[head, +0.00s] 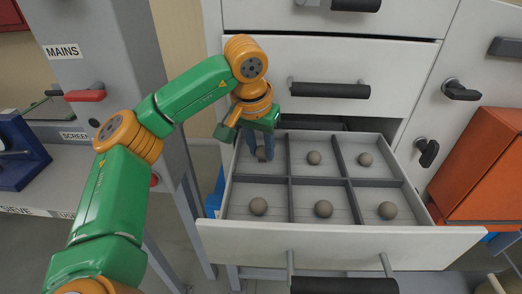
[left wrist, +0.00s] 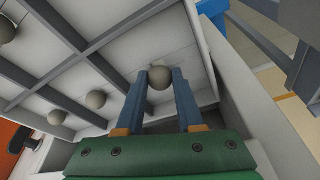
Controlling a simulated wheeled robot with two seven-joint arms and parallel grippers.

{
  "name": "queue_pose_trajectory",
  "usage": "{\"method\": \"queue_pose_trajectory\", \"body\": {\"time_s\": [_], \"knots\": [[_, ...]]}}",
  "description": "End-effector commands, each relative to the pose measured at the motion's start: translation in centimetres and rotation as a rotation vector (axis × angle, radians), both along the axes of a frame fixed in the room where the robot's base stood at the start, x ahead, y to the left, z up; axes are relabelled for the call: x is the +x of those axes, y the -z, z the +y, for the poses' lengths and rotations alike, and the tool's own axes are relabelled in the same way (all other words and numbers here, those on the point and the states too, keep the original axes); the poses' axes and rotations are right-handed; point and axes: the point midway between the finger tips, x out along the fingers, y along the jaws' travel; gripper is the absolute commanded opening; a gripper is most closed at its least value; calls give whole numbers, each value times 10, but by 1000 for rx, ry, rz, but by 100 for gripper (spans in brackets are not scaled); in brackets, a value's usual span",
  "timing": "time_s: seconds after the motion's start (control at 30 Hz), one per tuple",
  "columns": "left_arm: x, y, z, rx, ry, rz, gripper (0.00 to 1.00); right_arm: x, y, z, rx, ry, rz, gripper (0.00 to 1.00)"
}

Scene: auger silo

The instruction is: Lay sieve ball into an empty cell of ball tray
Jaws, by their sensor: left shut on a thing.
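The ball tray (head: 340,243) is an open drawer split by grey dividers into two rows of cells. My left gripper (head: 262,151) reaches down into the back left cell. Its blue fingers are shut on a grey sieve ball (head: 262,155), which also shows between the fingertips in the left wrist view (left wrist: 160,77). The ball is at or near the cell floor; I cannot tell if it touches. My right gripper is not in view.
Closed drawers with black handles (head: 330,90) rise behind the tray. An orange box (head: 485,175) stands at the right. A grey post with a red lever (head: 85,95) and a blue device (head: 20,152) are at the left. The tray walls and dividers enclose the gripper's cell.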

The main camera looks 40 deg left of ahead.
Motion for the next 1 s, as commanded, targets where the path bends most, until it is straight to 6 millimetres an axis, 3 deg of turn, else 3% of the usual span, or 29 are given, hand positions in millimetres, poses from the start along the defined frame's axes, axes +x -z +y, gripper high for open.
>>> {"method": "queue_pose_trajectory", "body": {"time_s": [0.73, 0.77, 0.8, 0.87, 1.0], "knots": [[-1, 18, 0, 2, 1, 6, 0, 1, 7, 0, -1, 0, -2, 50], [-1, 18, 1, 2, 1, 7, 42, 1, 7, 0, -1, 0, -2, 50], [-1, 19, 1, 2, 1, 8, 52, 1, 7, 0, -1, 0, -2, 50], [-2, 19, 1, 2, 1, 9, 66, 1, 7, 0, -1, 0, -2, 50], [-2, 20, 0, 2, 2, 10, 66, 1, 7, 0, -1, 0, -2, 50]]}}
